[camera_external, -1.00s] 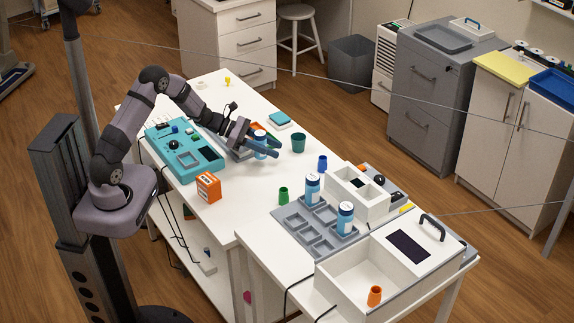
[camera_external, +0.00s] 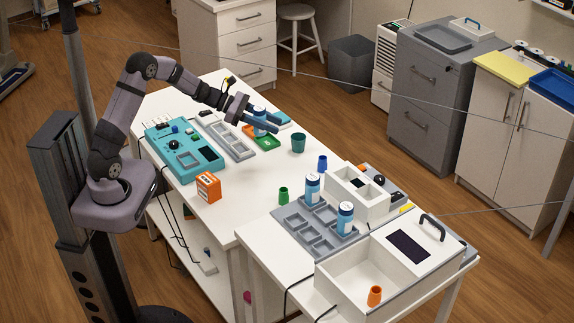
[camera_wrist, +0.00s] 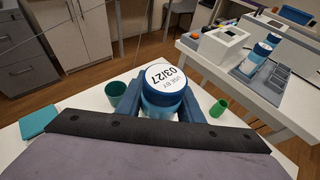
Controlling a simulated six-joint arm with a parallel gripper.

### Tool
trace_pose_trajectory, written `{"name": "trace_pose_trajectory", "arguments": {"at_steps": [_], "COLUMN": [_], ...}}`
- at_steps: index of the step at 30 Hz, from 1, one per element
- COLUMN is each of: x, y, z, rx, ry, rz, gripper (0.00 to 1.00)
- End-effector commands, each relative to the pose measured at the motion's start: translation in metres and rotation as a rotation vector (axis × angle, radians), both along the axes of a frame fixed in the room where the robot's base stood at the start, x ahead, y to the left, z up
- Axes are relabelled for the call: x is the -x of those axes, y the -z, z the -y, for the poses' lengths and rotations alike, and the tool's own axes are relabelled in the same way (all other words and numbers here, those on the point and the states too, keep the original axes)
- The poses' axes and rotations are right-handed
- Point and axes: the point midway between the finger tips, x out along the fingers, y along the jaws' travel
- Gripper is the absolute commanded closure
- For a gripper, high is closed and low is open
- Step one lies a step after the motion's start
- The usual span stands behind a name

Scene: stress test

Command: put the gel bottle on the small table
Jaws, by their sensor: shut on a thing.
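My gripper (camera_external: 258,124) is shut on a bottle with a light blue body and a blue cap (camera_external: 259,113). It holds the bottle upright, raised above the far part of the long white table. Two similar bottles (camera_external: 313,188) (camera_external: 345,219) stand in a grey tray (camera_external: 290,218) on the smaller white table (camera_external: 262,258) at the front.
Below the held bottle is a green and orange tray (camera_external: 266,143). A dark green cup (camera_external: 298,144), a teal device (camera_external: 205,152) and an orange box (camera_external: 208,187) are on the long table. A white bin (camera_external: 345,268) with an orange cup (camera_external: 375,296) is at the front.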

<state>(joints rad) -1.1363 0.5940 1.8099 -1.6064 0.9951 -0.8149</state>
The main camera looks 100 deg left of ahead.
Motion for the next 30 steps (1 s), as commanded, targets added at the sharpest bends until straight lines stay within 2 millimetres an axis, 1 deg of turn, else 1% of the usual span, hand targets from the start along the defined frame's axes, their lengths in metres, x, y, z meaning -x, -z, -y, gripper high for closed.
{"name": "trace_pose_trajectory", "arguments": {"at_steps": [1,6,9,12,19,22,26,30], "x": [0.000,0.000,0.000,0.000,0.000,0.000,0.000,-0.001], "y": [-0.017,-0.041,-0.049,-0.052,-0.050,-0.045,-0.032,-0.014], "z": [0.000,0.000,0.000,0.000,0.000,0.000,0.000,-0.001], "rx": [-0.001,-0.001,0.000,0.000,0.000,0.000,-0.001,-0.003], "ry": [0.000,0.000,0.000,0.000,0.000,0.000,0.000,0.000], "rz": [0.001,0.001,0.001,0.001,0.001,0.001,0.001,0.002], "gripper": [0.95,0.95,0.95,0.95,0.95,0.95,0.95,0.95]}}
